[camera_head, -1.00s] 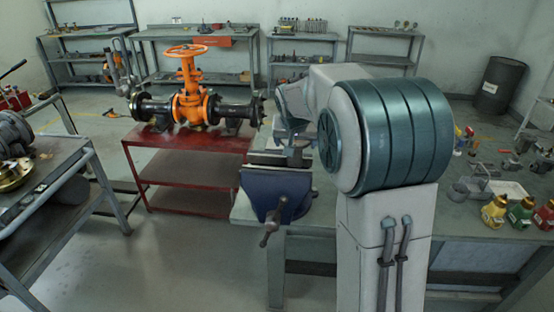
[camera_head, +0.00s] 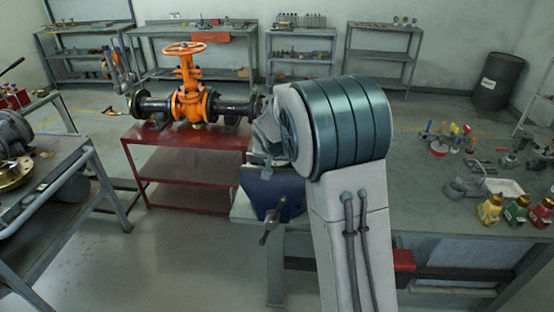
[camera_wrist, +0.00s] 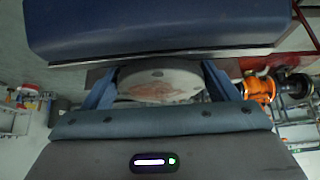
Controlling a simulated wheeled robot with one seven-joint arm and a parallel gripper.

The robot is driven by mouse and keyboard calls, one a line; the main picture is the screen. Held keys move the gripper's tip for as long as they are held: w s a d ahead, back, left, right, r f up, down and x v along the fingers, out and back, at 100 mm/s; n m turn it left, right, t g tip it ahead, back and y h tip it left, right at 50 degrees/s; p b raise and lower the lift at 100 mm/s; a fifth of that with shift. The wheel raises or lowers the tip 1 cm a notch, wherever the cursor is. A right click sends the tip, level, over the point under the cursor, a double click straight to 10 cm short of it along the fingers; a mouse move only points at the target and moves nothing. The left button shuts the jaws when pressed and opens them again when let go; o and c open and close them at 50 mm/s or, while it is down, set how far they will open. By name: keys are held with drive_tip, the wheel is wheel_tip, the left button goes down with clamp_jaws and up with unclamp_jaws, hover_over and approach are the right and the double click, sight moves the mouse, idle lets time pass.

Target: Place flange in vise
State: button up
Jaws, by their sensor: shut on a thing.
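The flange (camera_wrist: 160,84) is a pale grey round disc with a brownish patch. It sits between the two bluish fingers of my gripper (camera_wrist: 160,74), which is shut on it. The blue vise (camera_head: 275,190) is mounted at the left end of the workbench. Its smooth blue body (camera_wrist: 150,25) fills the top of the wrist view, close beyond the flange. A grey metal edge lies between them; I cannot tell whether the flange touches it. In the head view my arm hides the vise jaws and the flange, and my gripper (camera_head: 258,160) shows only partly.
The orange gate valve (camera_head: 190,95) with black pipes stands on a red table (camera_head: 190,160) left of the vise. The workbench (camera_head: 430,210) holds bottles, a white tray and tools at its right. A grey cart (camera_head: 60,165) stands at far left.

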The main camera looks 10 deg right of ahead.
drive_tip(key=o, duration=1.6)
drive_tip(key=shift+f, duration=0.1)
drive_tip(key=shift+o, duration=0.2)
drive_tip(key=shift+r, duration=0.2)
drive_tip(key=b+v, duration=0.2)
drive_tip(key=v, duration=1)
drive_tip(key=s+d+f+n+g+y, duration=0.1)
drive_tip(key=s+f+n, duration=0.1)
drive_tip(key=s, duration=1.3)
drive_tip(key=s+d+f+n+g+y, duration=0.1)
drive_tip(key=s+f, duration=0.3)
drive_tip(key=s, duration=1.1)
drive_tip(key=shift+d+n+g, duration=0.25)
drive_tip(key=shift+n+g, duration=0.15)
